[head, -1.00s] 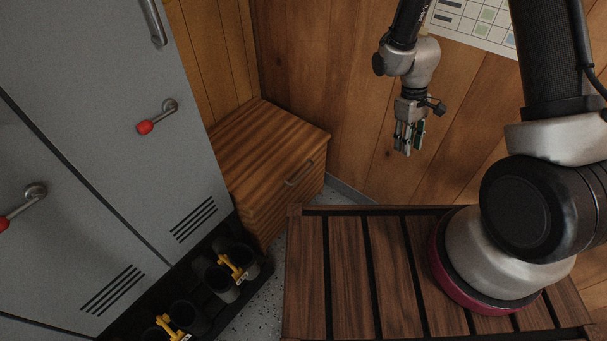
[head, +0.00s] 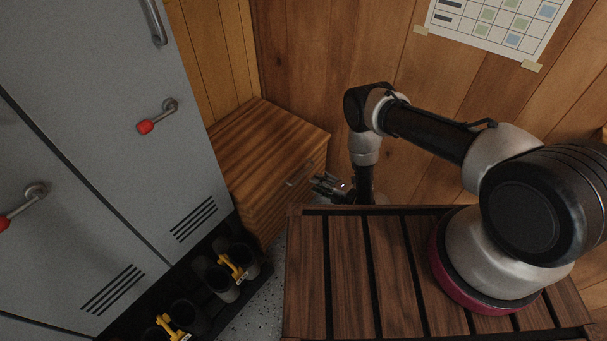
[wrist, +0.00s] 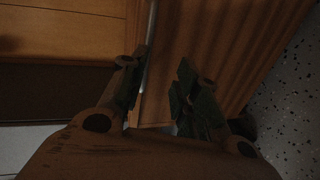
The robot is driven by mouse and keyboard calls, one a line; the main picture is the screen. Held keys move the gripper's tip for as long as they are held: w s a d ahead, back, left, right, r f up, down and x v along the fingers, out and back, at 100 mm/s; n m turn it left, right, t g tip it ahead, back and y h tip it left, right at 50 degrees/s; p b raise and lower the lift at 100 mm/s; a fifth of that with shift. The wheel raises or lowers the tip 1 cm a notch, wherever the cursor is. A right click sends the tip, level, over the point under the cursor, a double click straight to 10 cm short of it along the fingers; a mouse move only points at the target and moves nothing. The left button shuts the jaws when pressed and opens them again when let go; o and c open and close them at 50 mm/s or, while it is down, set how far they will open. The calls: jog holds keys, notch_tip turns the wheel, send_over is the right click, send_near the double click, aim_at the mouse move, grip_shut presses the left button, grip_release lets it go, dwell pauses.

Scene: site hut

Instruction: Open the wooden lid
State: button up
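The wooden chest stands in the corner, and its striped wooden lid (head: 262,142) is shut. A metal bar handle (head: 297,176) is on the chest's side facing my arm. My gripper (head: 322,184) is low beside that side, just right of the handle. In the wrist view my gripper (wrist: 158,86) has its two fingers apart. A pale bar, apparently the handle (wrist: 151,42), runs toward the gap, close to the left finger. Whether a finger touches it cannot be told. The striped wood of the chest (wrist: 235,45) fills the upper right there.
Grey lockers (head: 95,130) with red-tipped handles stand left of the chest. Boots with yellow tags (head: 228,278) sit on a black tray below them. A slatted wooden surface (head: 345,280) lies in front. Speckled floor (wrist: 290,110) is clear beside the chest.

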aim_at(304, 173)
jog(key=shift+n+t, duration=0.3)
jog(key=shift+n, duration=0.2)
jog(key=x, duration=0.2)
jog(key=r+x, duration=0.1)
jog(key=x, duration=0.4)
jog(key=shift+w+a+r, duration=0.25)
jog(key=shift+w+a, duration=0.15)
jog(key=shift+w, duration=0.05)
grip_shut()
